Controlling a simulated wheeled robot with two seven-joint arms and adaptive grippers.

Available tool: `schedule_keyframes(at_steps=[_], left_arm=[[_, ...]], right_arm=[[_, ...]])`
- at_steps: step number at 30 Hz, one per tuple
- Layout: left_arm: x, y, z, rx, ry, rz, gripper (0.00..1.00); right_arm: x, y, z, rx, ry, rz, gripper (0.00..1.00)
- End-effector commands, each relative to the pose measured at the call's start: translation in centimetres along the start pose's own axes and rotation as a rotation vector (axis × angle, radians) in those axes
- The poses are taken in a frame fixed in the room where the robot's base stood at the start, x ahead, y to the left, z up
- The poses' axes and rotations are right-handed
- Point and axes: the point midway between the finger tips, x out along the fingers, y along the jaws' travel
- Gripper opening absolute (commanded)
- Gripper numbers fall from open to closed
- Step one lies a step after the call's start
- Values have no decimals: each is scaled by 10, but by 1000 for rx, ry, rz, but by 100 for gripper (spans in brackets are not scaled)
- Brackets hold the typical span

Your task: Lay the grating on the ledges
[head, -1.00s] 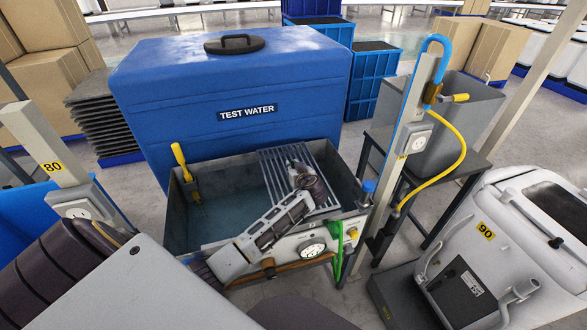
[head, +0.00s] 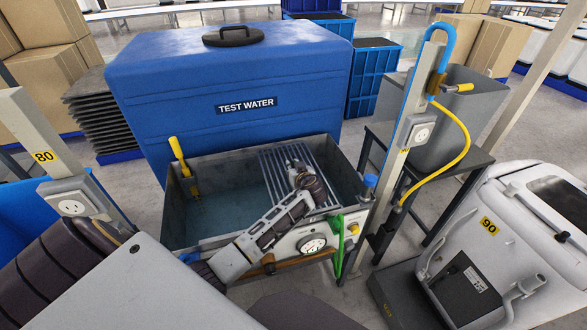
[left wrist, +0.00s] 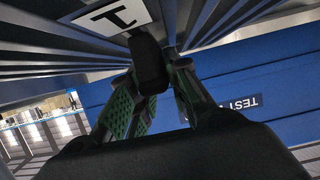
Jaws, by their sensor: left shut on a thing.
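The grey barred grating (head: 276,172) is over the right part of an open grey tank (head: 168,215) with water in it. My left gripper (head: 299,168) is shut on the grating from above. In the left wrist view, the green-padded fingers (left wrist: 150,85) close at the grating's bars (left wrist: 45,48), near a white label. I cannot tell whether the grating touches the tank or hangs above it. The ledges cannot be made out; my left arm hides part of the tank's near side. My right gripper is not in view.
A large blue TEST WATER container (head: 225,80) stands behind the tank. A yellow-handled tool (head: 178,153) is at the tank's left wall. A post with a yellow hose (head: 466,135) stands on the right, beside a white machine (head: 490,230). A socket post (head: 45,150) stands on the left.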

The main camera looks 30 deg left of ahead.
Motion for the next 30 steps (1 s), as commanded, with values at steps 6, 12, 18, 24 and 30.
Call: schedule_keyframes(at_steps=[6, 12, 18, 24, 30], left_arm=[[0, 1, -3, -2, 4, 1, 27], [0, 0, -1, -1, 2, 1, 43], [0, 0, 2, 2, -3, -1, 43], [-4, 0, 1, 0, -2, 0, 43], [-17, 1, 1, -1, -2, 2, 43]], right_arm=[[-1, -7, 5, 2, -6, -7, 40], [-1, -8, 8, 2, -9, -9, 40], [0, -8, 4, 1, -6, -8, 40], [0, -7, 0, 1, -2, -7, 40], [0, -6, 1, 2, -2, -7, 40]])
